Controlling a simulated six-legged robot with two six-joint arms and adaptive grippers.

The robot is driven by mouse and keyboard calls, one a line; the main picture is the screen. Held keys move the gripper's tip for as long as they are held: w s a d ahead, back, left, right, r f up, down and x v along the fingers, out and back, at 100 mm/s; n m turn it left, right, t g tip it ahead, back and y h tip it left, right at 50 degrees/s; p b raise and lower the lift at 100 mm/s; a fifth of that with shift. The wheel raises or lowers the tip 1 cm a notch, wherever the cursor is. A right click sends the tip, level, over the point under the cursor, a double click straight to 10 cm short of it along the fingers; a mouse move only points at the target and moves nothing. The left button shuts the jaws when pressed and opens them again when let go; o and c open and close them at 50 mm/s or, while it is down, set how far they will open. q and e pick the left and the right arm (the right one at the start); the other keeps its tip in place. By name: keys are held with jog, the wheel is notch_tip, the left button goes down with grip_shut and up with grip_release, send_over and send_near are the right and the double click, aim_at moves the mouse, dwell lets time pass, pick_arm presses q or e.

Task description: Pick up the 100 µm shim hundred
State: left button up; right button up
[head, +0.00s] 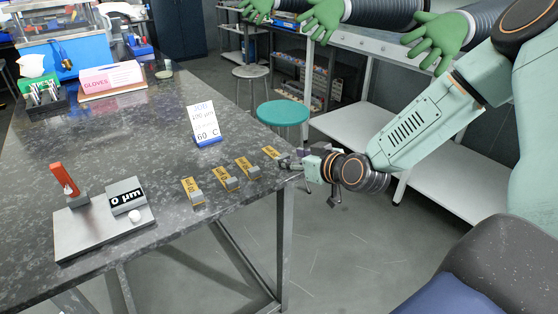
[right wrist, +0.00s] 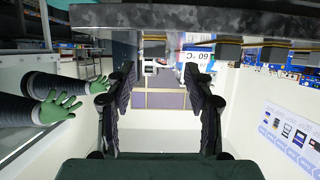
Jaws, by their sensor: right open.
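Several gold shims with grey blocks lie in a row along the table's right edge. The shims are the nearest one (head: 191,187), a second (head: 224,177), a third (head: 246,167) and the farthest (head: 269,152). Their labels are too small to read surely, so I cannot tell which is the 100 µm one. My right gripper (head: 291,163) is at the table edge beside the farthest shim. In the right wrist view the right gripper (right wrist: 162,82) is open, with nothing held between its fingers. My left gripper is not in view.
The grey table (head: 120,150) carries a job card (head: 204,123) reading 100 µm and 60 C. A metal plate (head: 85,240) with a "0 µm" block (head: 126,196) stands at the near left. A teal stool (head: 283,113) is beyond the edge. Green gloves (head: 322,18) hang at the top.

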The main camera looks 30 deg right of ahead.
aim_at(287, 157)
jog(key=w+f+b, duration=0.1)
jog(key=w+d+f+b, duration=0.1)
jog(key=w, duration=0.1)
jog(key=shift+w+f, duration=0.3)
jog(key=shift+w+a+r, duration=0.1)
jog(key=shift+a, duration=0.1)
jog(key=shift+a+r, duration=0.2)
jog(key=shift+a, duration=0.1)
jog(key=shift+d+f, duration=0.2)
jog(key=shift+d, duration=0.15)
jog(key=shift+c, duration=1.3)
jog(key=shift+a+r, duration=0.15)
jog(key=shift+a, duration=0.1)
jog(key=c, duration=0.6)
jog(key=shift+d, duration=0.15)
jog(key=shift+c, duration=0.3)
notch_tip(287, 157, up, 10)
jog(key=p, duration=0.4)
